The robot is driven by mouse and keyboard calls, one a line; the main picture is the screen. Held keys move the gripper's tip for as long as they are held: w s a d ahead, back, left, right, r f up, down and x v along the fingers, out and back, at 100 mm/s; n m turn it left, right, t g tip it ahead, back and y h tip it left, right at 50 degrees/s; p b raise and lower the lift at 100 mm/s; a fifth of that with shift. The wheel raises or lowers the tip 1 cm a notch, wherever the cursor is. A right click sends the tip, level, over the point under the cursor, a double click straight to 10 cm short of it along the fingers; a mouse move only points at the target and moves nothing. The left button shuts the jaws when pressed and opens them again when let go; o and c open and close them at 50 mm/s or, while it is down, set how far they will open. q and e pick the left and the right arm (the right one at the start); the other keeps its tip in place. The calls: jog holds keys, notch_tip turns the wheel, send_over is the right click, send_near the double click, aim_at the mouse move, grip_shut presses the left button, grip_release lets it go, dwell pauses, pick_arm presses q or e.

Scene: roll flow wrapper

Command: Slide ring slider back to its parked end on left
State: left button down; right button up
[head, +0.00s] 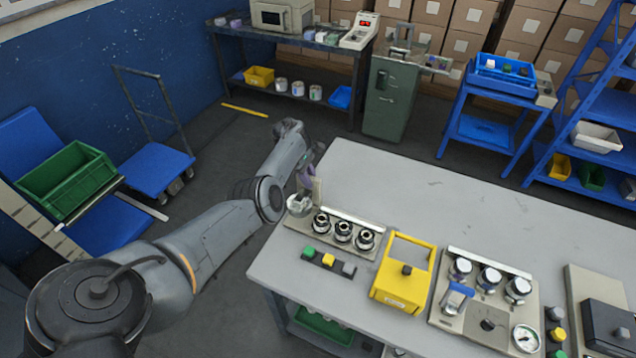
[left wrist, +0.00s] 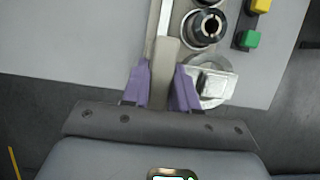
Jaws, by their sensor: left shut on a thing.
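My left gripper (head: 310,182), with purple fingers, is at the left end of the station plate (head: 297,222) on the grey table. In the left wrist view my left gripper (left wrist: 163,92) is shut on the beige upright tab of the ring slider (left wrist: 166,58); the tab also shows in the head view (head: 317,188). The tab stands at the left end of the pale rail (head: 352,217). A silvery round piece (head: 298,206) lies beside the fingers and also shows in the left wrist view (left wrist: 214,82). The fingers partly hide the slider's base. My right gripper is not in view.
Several black-and-silver round fittings, one of them nearest (head: 321,223), sit along the plate. Green, yellow and grey buttons (head: 328,260) are in front. A yellow frame (head: 404,275) stands to the right. The table's back left area (head: 370,175) is clear.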

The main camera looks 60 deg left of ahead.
pick_arm(q)
jog(key=shift+s+a, duration=0.1)
jog(key=shift+a, duration=0.1)
jog(key=c, duration=1.1)
grip_release()
jog(key=shift+c, duration=0.2)
jog(key=shift+o, duration=0.9)
jog(key=shift+s+a, duration=0.1)
jog(key=shift+a, duration=0.05)
jog(key=shift+r, duration=0.15)
jog(key=shift+r, duration=0.3)
jog(key=p+v, duration=0.2)
jog(key=v, duration=0.8)
